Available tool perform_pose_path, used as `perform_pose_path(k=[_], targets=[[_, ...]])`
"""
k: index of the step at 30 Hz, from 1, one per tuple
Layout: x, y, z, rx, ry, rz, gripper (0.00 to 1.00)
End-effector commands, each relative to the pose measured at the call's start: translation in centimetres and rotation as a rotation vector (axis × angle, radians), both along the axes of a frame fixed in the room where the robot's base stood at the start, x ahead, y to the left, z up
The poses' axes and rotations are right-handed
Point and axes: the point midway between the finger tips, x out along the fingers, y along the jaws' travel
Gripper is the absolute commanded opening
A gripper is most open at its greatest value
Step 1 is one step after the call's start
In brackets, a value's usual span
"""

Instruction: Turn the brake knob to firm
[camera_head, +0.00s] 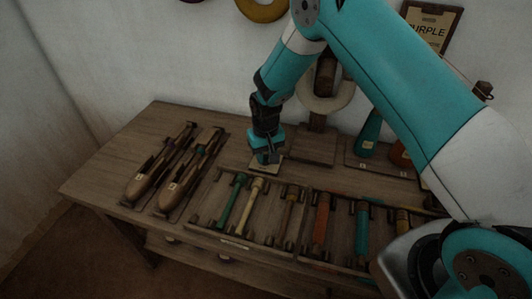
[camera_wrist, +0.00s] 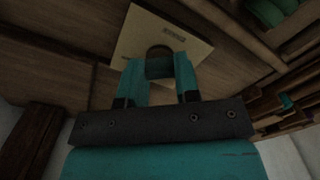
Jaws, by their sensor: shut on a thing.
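The brake knob (camera_wrist: 160,51) shows in the wrist view as a small dark round piece on a cream plate (camera_wrist: 135,38) with small printed marks. My gripper (camera_wrist: 159,68) has its two teal fingers either side of the knob and is shut on it. In the head view my gripper (camera_head: 266,157) points down at the pale plate (camera_head: 262,168) on the wooden bench, and hides the knob. The marks are too small to read, and I cannot tell which setting the knob is at.
Two wooden shuttles (camera_head: 148,178) lie on the bench at left. A rack of coloured bobbins (camera_head: 235,202) is in front of my gripper. A stand with a pale ring (camera_head: 325,100) and a teal cone (camera_head: 368,134) are behind and to the right.

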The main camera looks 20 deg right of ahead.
Motion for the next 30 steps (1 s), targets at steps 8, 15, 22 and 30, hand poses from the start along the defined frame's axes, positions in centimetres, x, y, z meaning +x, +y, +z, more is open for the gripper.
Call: perform_pose_path(k=[8, 15, 22, 30], targets=[[0.04, -0.02, 0.09, 0.000, -0.001, -0.130, 0.06], [0.05, -0.02, 0.07, 0.000, -0.001, -0.173, 0.06], [0.06, -0.02, 0.07, 0.000, -0.001, -0.179, 0.06], [0.06, -0.02, 0.07, 0.000, -0.002, -0.178, 0.53]])
